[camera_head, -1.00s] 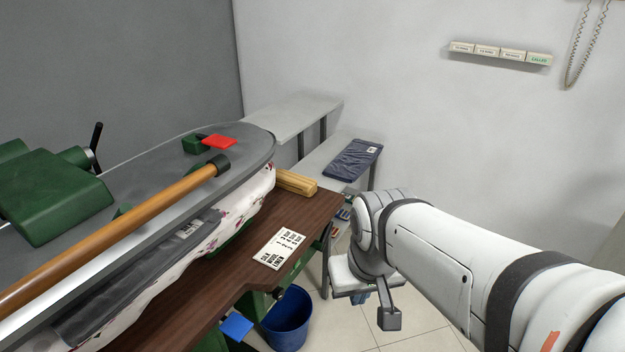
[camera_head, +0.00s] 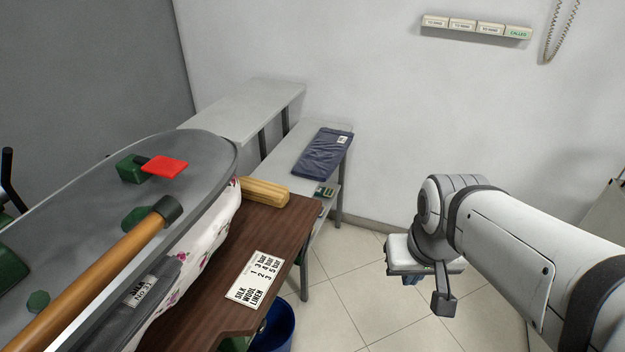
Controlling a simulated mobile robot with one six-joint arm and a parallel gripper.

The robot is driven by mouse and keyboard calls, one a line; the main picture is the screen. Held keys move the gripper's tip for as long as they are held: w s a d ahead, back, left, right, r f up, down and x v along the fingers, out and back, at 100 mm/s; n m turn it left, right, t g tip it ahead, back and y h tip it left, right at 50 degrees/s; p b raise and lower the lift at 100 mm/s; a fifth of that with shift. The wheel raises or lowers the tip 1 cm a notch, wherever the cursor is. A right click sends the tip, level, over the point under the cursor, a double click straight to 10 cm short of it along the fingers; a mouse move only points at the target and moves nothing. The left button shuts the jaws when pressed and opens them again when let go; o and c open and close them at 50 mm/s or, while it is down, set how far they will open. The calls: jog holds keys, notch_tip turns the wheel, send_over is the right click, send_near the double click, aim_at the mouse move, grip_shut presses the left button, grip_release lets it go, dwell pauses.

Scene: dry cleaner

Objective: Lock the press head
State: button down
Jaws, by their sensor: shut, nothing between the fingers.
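The grey press head (camera_head: 212,152) lies along the left side, closed down over the floral-covered pad (camera_head: 207,237). A red tab (camera_head: 165,167), which looks like the lock lever, sticks out from a green block (camera_head: 131,170) on top near the head's far end. A wooden handle bar (camera_head: 95,275) with a black end cap runs along the near side of the head. My gripper (camera_head: 413,281) hangs over the floor at the right, shut and empty, well apart from the press.
A brown wooden table (camera_head: 225,290) bears a pressure card (camera_head: 256,278) and a yellow wooden block (camera_head: 264,193). A folded navy garment (camera_head: 322,153) lies on the grey shelf behind. A blue bin (camera_head: 276,332) stands below the table. Floor between table and arm is clear.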

jog(key=w+d+f+n+t+b, duration=0.1)
jog(key=w+f+n+t+b, duration=0.25)
jog(key=w+f+b, duration=0.45)
jog(key=w+d+f+n+t+b, duration=0.2)
jog(key=w+f+n+t+b, duration=0.15)
jog(key=w, duration=0.85)
jog(key=w+a+f+n+y+b, duration=0.3)
jog(key=a+f+n+y+b, duration=0.1)
jog(key=a+f+n+y, duration=0.1)
jog(key=w+a+f+n+g+y+b, duration=0.1)
jog(key=w+a+f+n+y+b, duration=0.2)
jog(key=a+f+n, duration=0.3)
jog(key=a+f+y+b, duration=0.1)
jog(key=a, duration=0.2)
jog(key=shift+a+f+y, duration=0.15)
jog(key=shift+a+y, duration=0.2)
jog(key=shift+y, duration=0.05)
